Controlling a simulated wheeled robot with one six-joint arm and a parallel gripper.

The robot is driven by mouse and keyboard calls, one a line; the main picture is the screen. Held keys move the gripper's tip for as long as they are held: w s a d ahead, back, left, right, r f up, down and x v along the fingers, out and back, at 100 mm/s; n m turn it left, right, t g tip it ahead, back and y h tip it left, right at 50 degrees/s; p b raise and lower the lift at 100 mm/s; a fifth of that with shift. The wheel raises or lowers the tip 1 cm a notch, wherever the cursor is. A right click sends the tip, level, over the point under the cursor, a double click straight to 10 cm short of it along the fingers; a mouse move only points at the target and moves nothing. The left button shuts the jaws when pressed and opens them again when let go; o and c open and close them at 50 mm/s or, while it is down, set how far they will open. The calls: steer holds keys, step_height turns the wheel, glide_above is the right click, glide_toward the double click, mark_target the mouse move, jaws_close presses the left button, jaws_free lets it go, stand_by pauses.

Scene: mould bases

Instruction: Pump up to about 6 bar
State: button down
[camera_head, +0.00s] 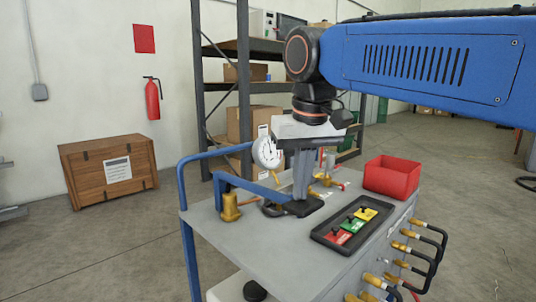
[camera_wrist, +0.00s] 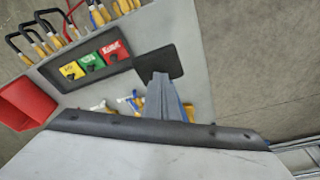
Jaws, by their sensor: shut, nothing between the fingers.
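A round white pressure gauge (camera_head: 267,151) stands over the grey cart, just left of my gripper in the head view. Its needle is too small to read. A blue lever-like bar (camera_head: 250,187) runs from near a brass fitting (camera_head: 230,207) towards my gripper; I cannot tell whether it is the pump handle. My gripper (camera_head: 301,203) points down, shut and empty, over a black plate (camera_head: 318,206) on the cart top. In the wrist view its fingers (camera_wrist: 160,77) show in front of the same black plate (camera_wrist: 168,62). The gripper hides part of the fittings behind it.
A black tray (camera_head: 322,235) with red, green and yellow tagged pieces lies to the right. A red bin (camera_head: 392,176) stands behind it. Black hoses with brass ends (camera_head: 412,235) hang on the cart's right side. A blue rail (camera_head: 183,190) edges the left. The cart's front-left top (camera_head: 235,240) is clear.

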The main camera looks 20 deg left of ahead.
step_height(320, 180, up, 8)
steer(key=shift+f, duration=0.25)
steer(key=shift+f, duration=0.15)
stand_by(0.3)
steer(key=shift+f, duration=5.35)
step_height(320, 180, up, 11)
steer(key=shift+f, duration=0.15)
